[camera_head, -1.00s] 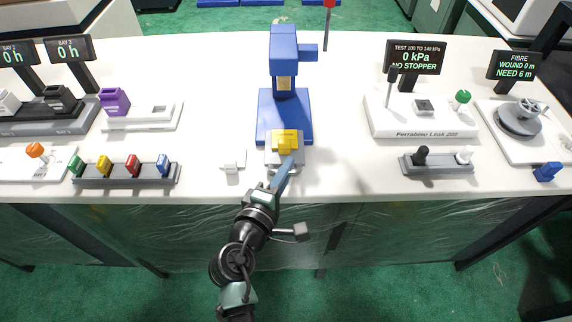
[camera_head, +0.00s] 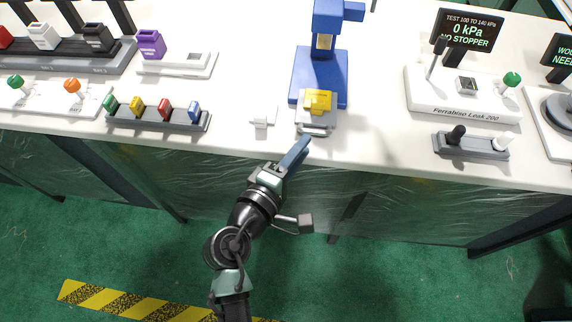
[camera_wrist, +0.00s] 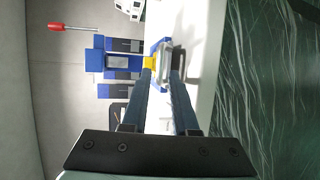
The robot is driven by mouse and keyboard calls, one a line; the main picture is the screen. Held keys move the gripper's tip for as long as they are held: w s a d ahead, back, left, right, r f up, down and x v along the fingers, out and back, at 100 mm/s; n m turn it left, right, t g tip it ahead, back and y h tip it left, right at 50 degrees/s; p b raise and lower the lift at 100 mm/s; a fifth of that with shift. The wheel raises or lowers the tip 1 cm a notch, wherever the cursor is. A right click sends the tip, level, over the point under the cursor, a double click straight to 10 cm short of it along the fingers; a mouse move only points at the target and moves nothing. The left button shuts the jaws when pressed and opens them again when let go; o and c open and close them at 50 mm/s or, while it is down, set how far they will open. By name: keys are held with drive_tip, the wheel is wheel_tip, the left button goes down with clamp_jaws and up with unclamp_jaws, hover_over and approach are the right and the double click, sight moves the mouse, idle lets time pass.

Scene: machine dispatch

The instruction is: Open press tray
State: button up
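The blue press (camera_head: 321,75) stands upright on the white bench. Its grey tray (camera_head: 303,122) is at the front of its base, with a handle (camera_head: 318,131) facing the bench edge and a yellow block (camera_head: 318,101) above the tray. My gripper (camera_head: 303,145) is just in front of the handle, near the bench edge, and looks apart from it. In the wrist view my two fingers (camera_wrist: 161,74) have a gap between them, with nothing held. The press (camera_wrist: 108,61) and the grey tray front (camera_wrist: 166,60) show beyond the fingertips.
A small white block (camera_head: 262,118) stands left of the tray. A rack of coloured pieces (camera_head: 158,117) is further left. The leak tester (camera_head: 460,95) and a grey holder (camera_head: 471,146) stand right. Bare bench lies between press and tester.

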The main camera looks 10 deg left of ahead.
drive_tip(key=v, duration=0.6)
drive_tip(key=shift+s, duration=0.2)
